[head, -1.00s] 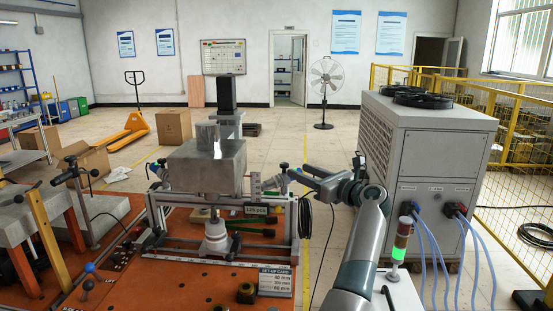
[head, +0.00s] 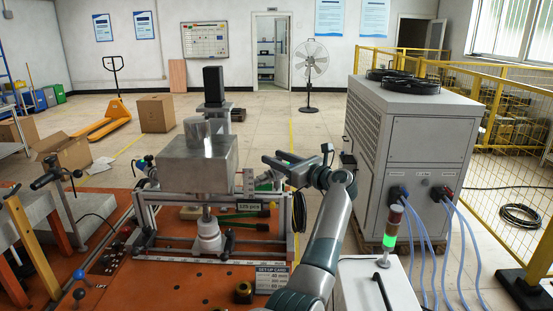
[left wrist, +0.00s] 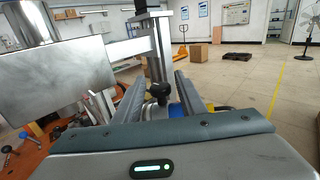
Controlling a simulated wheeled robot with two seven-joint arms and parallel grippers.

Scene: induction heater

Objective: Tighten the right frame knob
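The right frame knob (left wrist: 160,91) is a small black knob in the left wrist view, between the two fingers of my left gripper (left wrist: 159,97). The fingers are apart with gaps beside the knob, and I cannot tell if either touches it. In the head view my left gripper (head: 272,165) is at the right end of the metal frame (head: 283,222), just right of the shiny metal block (head: 198,162). The knob is hard to make out there behind the fingers. My right gripper is not in view.
A white pedestal (head: 208,235) stands under the block. The orange table (head: 190,285) carries a set-up card (head: 271,278) and a blue-topped lever (head: 79,273). A signal light (head: 392,228) and a grey chiller (head: 405,165) stand to the right.

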